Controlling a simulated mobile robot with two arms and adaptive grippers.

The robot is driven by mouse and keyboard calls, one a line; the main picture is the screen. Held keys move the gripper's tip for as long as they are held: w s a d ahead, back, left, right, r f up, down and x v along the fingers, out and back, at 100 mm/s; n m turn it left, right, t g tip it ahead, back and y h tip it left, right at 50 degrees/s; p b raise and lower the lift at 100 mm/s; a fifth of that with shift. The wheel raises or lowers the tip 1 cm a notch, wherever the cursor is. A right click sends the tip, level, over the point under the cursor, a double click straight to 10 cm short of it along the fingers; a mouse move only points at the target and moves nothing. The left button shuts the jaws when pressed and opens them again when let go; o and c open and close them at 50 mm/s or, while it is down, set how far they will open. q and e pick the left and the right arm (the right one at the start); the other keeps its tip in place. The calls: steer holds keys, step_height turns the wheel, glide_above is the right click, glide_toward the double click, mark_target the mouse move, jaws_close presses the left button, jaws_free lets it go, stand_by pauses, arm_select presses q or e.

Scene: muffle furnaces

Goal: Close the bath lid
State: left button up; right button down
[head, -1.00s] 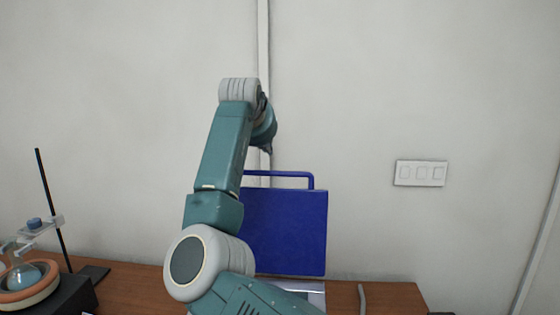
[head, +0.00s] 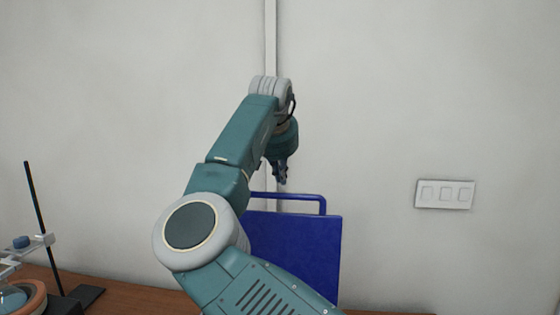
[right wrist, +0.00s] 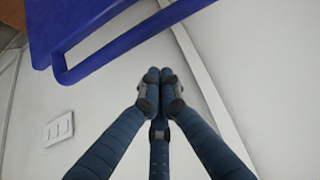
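The blue bath lid (head: 300,245) stands upright in the head view, with its blue bar handle (head: 300,197) along the top. My arm covers its left part, and the bath under it is hidden. My right gripper (head: 281,181) points down just above the handle, apart from it as far as I can see. In the right wrist view, the gripper's fingertips (right wrist: 161,76) are together with nothing seen between them. The lid (right wrist: 75,22) and its handle (right wrist: 120,45) lie beyond the fingertips at the top left. My left gripper is not in view.
A wooden table (head: 135,298) runs along the wall. A switch plate (head: 445,194) is on the wall at right. The space right of the lid is clear.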

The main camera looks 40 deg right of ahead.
steer(key=shift+s+a+f+p, duration=0.7)
steer(key=shift+s+a+f, duration=0.1)
steer(key=shift+f, duration=0.2)
